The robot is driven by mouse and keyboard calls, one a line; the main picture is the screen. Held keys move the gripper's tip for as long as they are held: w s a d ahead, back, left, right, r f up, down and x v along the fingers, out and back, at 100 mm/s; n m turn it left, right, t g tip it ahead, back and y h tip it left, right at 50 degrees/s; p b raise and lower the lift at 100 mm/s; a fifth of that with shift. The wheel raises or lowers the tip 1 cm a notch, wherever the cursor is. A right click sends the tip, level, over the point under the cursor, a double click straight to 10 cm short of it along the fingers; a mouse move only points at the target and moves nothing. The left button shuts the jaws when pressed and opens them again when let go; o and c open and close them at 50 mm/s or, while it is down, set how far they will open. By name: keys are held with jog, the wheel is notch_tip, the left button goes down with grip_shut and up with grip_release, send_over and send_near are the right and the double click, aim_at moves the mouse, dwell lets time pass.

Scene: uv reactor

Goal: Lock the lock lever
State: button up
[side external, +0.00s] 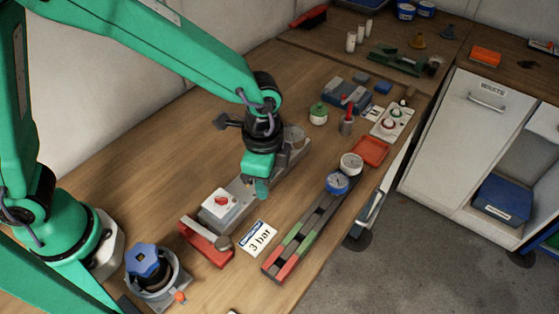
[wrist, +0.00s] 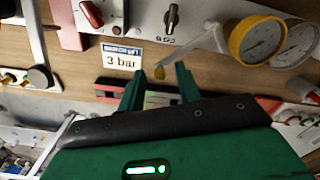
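My gripper (side external: 262,188) hangs over a long grey fixture (side external: 240,190) in the side view. In the wrist view my gripper's two green fingers (wrist: 158,78) stand apart with nothing held. Another lever, pale with a dark round knob (wrist: 39,77), shows at the left; in the side view a similar lever with a knob (side external: 222,243) lies on a red base (side external: 208,250). No label shows which is the lock lever.
A "3 bar" card (side external: 259,238) lies beside the fixture. A white box with a red knob (side external: 221,203) stands on the fixture. A red-green striped rail (side external: 295,243) runs along the table edge, near two gauges. A blue-capped valve (side external: 148,262) stands at front left. The table's left rear is clear.

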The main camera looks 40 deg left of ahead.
jog(key=shift+c, duration=0.4)
grip_shut()
jog(key=w+d+n, duration=0.2)
jog(key=w+n, duration=0.3)
jog(key=n, duration=0.4)
jog(key=shift+w+d, duration=0.15)
jog(key=shift+w, duration=0.25)
jog(key=shift+o, duration=0.4)
grip_release()
